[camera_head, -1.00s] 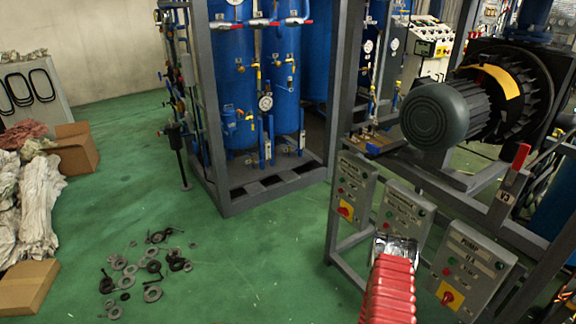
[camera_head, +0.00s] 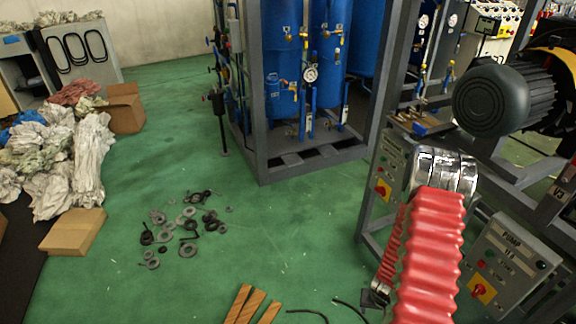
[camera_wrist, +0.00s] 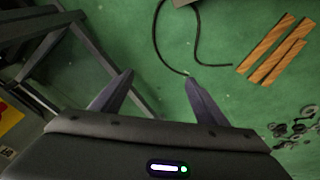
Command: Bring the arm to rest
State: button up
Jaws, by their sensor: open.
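My arm (camera_head: 432,250), in a red ribbed sleeve with a silver joint at its top, rises at the lower right of the head view, in front of the grey control boxes. It bends at the silver joint, and a second red stretch runs down behind it. My gripper (camera_wrist: 158,78) shows in the wrist view with its two dark fingers spread apart. Nothing is between them, and green floor lies below. In the head view the gripper is mostly hidden or too unclear to tell.
A pump control box (camera_head: 508,262) and a grey frame stand close to the right of my arm. Wooden strips (camera_wrist: 277,50) and a black cable (camera_wrist: 165,55) lie on the floor. Several rings (camera_head: 188,222) are scattered left. Blue tanks (camera_head: 283,70) stand behind. Open green floor lies between.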

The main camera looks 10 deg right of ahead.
jog(key=w+a+r+y, duration=0.1)
jog(key=a+r, duration=0.3)
jog(key=r, duration=0.3)
jog(key=a+r+n+y, duration=0.1)
jog(key=a+r, duration=0.3)
jog(key=r, duration=0.3)
jog(key=w+a+r+y, duration=0.1)
jog(key=a+r, duration=0.3)
jog(key=r, duration=0.3)
jog(key=s+a+r+n+t, duration=0.1)
jog(key=s+a+r, duration=0.2)
jog(key=r, duration=0.7)
jog(key=s+a+r+n+t, duration=0.1)
jog(key=s+a+r+n, duration=0.1)
jog(key=a+r, duration=0.5)
jog(key=s+a+r+n+t, duration=0.2)
jog(key=s+a+r, duration=0.1)
jog(key=r, duration=1)
jog(key=shift+s+a+r+h, duration=0.3)
jog(key=shift+a, duration=0.6)
